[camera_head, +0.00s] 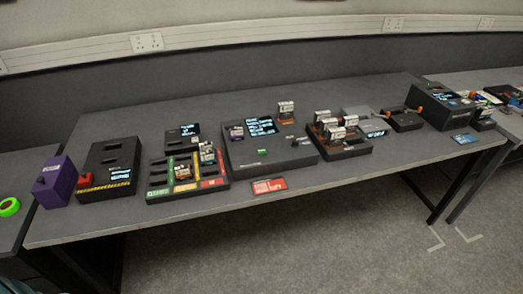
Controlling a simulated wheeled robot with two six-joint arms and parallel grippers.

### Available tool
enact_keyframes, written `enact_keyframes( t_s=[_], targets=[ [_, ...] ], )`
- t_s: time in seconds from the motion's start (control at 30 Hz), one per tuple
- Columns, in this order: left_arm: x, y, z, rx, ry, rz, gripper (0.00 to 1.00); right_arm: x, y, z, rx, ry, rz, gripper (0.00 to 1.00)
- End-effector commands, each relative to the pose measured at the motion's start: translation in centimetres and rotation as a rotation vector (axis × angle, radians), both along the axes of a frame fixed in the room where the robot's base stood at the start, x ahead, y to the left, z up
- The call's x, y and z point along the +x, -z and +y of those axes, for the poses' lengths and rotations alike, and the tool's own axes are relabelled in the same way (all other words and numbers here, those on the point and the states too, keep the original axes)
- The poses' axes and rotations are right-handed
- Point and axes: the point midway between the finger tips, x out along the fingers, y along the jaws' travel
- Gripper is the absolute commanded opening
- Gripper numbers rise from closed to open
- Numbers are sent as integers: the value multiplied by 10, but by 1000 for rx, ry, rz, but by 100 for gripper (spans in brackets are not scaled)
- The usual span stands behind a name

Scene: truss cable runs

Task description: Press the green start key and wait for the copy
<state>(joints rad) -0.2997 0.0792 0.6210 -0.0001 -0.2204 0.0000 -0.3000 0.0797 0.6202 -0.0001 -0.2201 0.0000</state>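The small green key (262,152) is on the front part of the large dark box (240,160) in the middle of the table. A lit screen (262,127) with text too small to read is on the same box, behind the key. A white-labelled cartridge (286,107) stands upright at the back right of this box. Small pieces lie at its right side. Nothing covers the key. Neither gripper shows in the head view.
A tray with green, yellow and red rows (158,194) stands left of the box. A dark rack (352,154) with several upright cartridges stands right. A red card (269,186) lies in front. A purple block (54,182) is far left.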

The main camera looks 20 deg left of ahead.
Motion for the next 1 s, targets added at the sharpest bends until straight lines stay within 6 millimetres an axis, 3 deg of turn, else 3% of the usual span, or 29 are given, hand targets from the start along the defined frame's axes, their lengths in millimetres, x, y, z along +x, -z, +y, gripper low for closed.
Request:
enact_keyframes(
  t_s=[0.17,0.4,0.43,1.0],
  targets=[
    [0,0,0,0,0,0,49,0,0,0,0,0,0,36],
    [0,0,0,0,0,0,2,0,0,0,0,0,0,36],
    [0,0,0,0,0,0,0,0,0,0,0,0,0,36],
    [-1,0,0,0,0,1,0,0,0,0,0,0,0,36]
  ],
)
